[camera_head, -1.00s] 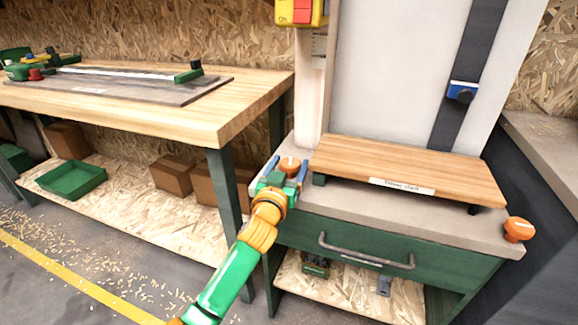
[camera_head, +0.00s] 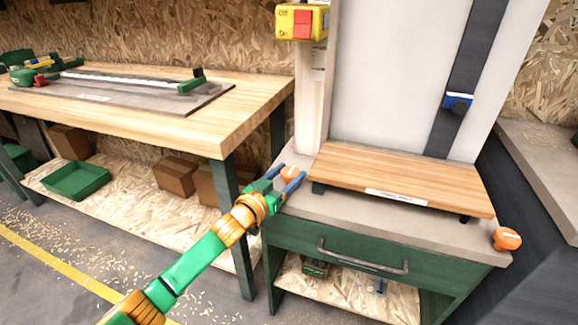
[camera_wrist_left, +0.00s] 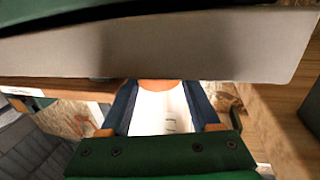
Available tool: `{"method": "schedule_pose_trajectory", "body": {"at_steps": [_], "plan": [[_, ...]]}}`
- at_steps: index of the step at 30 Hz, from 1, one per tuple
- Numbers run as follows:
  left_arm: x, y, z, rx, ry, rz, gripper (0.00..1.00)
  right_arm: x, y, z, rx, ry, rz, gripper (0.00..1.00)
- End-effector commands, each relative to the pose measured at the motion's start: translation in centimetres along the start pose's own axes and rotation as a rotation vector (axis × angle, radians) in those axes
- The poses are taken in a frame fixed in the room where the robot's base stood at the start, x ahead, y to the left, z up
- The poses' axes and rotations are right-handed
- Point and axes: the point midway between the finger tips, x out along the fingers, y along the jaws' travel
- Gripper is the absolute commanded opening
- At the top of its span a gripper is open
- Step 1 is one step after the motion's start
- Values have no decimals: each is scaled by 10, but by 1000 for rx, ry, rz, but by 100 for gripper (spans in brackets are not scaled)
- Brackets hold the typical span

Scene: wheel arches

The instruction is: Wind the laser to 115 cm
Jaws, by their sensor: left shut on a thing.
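My left gripper (camera_head: 284,178) is at the left front corner of the grey bench top, with its blue fingers on either side of an orange knob (camera_head: 289,172). It is shut on this knob. In the left wrist view, the orange knob (camera_wrist_left: 160,86) shows partly between the fingers, under a grey edge. A blue block with a dark knob (camera_head: 459,102) sits low on a dark upright rail (camera_head: 470,60); I cannot tell whether it is the laser. No readable centimetre scale shows. My right gripper is not in view.
A second orange knob (camera_head: 507,238) is at the right front corner. A wooden shelf with a label (camera_head: 400,175) stands on the bench top. A yellow switch box with a red button (camera_head: 302,22) hangs above. A wooden workbench (camera_head: 180,115) stands at left.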

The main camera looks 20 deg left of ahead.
Motion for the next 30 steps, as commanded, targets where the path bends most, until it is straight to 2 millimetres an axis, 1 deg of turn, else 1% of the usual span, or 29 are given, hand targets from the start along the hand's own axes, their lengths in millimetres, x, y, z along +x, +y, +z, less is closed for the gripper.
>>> {"method": "schedule_pose_trajectory", "body": {"at_steps": [1, 5, 12, 15, 18, 21, 25, 30], "plan": [[0, -5, -4, 12, -1, 32, 7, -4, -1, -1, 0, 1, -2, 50], [1, -7, -2, 11, 3, 141, 7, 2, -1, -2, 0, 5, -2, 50], [2, -8, 4, 5, 5, 320, 8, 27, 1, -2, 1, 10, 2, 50], [2, -7, 4, 4, 5, 378, 8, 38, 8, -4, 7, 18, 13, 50], [2, -7, 4, 2, 5, 425, 8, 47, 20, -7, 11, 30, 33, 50], [2, -7, 2, 2, 5, 461, 8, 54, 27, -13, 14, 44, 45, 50], [2, -7, 1, 0, 4, 491, 8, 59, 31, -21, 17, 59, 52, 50], [2, -6, -1, -1, 4, 508, 8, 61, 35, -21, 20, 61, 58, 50]]}}
